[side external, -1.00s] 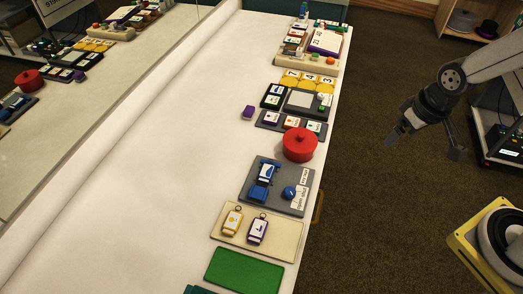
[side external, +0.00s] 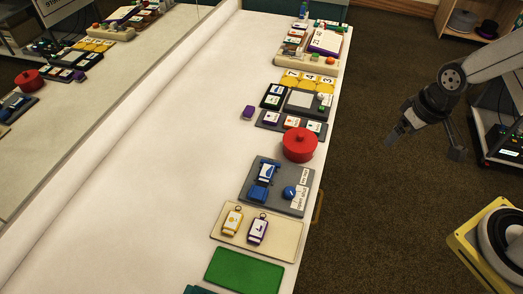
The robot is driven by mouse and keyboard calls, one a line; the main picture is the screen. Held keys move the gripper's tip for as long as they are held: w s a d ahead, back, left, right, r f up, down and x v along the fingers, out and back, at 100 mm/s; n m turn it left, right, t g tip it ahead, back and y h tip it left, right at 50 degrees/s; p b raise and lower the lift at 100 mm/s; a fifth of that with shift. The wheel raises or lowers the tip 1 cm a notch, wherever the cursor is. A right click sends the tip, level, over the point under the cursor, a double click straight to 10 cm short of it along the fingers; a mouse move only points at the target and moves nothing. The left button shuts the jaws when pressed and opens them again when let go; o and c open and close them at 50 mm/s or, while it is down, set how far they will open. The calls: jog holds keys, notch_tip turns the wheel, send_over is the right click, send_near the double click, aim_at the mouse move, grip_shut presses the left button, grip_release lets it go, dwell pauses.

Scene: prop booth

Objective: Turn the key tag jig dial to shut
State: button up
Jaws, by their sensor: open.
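The key tag jig is a grey plate (side external: 272,198) near the right edge of the white table. A blue clamp-like fixture (side external: 264,172) with a white piece stands on its left part. The round blue dial (side external: 289,192) sits on its right part, beside white labels (side external: 303,185) that read "open shut" and "key tag". The dial's setting is too small to read. My gripper (side external: 426,146) is open and empty, off the table to the right, above the floor and well apart from the dial.
A red lidded pot (side external: 299,145) stands just behind the jig. In front, a beige tray (side external: 283,237) holds a yellow tag (side external: 232,221) and a purple tag (side external: 257,229), then a green mat (side external: 243,270). The table's left side is clear.

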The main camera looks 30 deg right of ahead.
jog(key=shift+c, duration=1)
jog(key=m+g+y, duration=0.4)
jog(key=m+g, duration=0.2)
jog(key=m, duration=0.4)
send_near(290, 190)
jog(key=shift+s+a+f, duration=0.35)
jog(key=shift+a+f, duration=0.05)
jog(key=shift+f, duration=0.1)
jog(key=shift+t+h, duration=0.3)
jog(key=shift+x, duration=3.9)
